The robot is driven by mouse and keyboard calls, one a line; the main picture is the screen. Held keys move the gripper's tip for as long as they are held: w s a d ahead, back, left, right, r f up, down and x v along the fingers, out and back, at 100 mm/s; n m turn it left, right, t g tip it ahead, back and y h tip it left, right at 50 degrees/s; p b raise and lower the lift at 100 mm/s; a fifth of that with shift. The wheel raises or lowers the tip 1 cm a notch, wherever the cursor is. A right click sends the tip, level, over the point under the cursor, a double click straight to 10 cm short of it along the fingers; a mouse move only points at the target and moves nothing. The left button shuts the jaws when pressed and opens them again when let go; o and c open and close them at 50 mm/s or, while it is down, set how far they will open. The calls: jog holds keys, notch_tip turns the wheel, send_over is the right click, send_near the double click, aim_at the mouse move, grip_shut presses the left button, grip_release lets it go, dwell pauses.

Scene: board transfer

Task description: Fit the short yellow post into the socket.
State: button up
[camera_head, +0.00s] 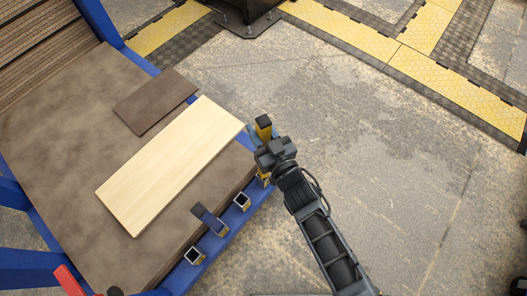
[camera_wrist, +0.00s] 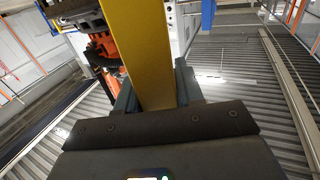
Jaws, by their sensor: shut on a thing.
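My gripper (camera_head: 266,146) is at the right edge of the table, shut on the yellow post. The yellow post (camera_head: 264,134) has a dark cap and stands roughly upright in the jaws in the head view. In the wrist view the yellow post (camera_wrist: 147,50) runs up between the two fingers (camera_wrist: 154,92). Two open square sockets, one (camera_head: 242,203) nearer my gripper and one (camera_head: 195,257) farther down, sit on the table's blue edge. Part of another yellowish fitting (camera_head: 265,181) shows just below my gripper, mostly hidden. The post's lower end is hidden, so I cannot tell whether it touches a socket.
A blue post (camera_head: 209,219) leans up from the edge between the two open sockets. A pale wooden board (camera_head: 165,170) and a smaller brown board (camera_head: 155,101) lie on the brown tabletop (camera_head: 75,150). The concrete floor (camera_head: 400,190) to the right is clear.

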grip_shut()
jog(key=shift+r, duration=0.1)
